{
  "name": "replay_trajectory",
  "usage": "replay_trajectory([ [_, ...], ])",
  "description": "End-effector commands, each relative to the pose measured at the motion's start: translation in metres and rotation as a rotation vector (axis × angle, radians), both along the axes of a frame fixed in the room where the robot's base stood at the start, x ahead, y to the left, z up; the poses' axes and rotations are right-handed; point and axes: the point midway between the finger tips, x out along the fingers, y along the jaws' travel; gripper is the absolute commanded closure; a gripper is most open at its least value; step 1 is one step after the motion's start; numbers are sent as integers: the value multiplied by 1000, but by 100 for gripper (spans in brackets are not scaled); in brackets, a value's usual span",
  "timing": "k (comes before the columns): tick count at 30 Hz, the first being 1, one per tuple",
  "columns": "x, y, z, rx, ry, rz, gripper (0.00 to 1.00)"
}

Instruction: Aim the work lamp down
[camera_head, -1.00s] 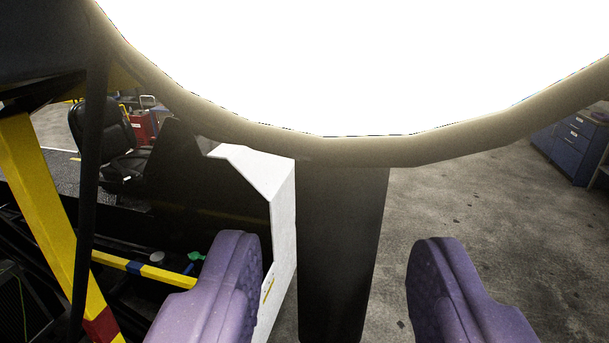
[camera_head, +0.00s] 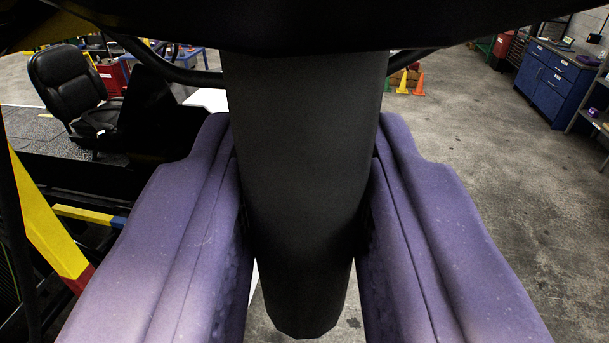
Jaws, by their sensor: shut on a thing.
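The work lamp's dark handle (camera_head: 305,170) hangs down the middle of the view as a thick black cylinder, its lower end free above the floor. My gripper (camera_head: 305,220) has its two purple fingers shut on this handle, one on each side. The lamp's dark housing (camera_head: 330,25) crosses the top of the view above the handle. Its bright face is not in view, so I cannot tell exactly where it points.
The belt loader's black body and yellow rail (camera_head: 45,225) stand close on the left, with a black seat (camera_head: 68,88) behind. A blue cabinet (camera_head: 553,85) and small orange cones (camera_head: 410,84) are at the far right. Grey floor (camera_head: 470,150) is open on the right.

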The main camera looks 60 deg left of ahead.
Motion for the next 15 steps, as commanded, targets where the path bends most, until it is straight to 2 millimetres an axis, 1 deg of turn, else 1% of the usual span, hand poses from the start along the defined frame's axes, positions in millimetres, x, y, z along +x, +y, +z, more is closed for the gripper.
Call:
replay_trajectory([
  [5,7,7,-5,46,-40,0,100],
  [9,16,18,-7,113,-94,0,100],
  [15,31,36,-4,225,-190,0,100],
])
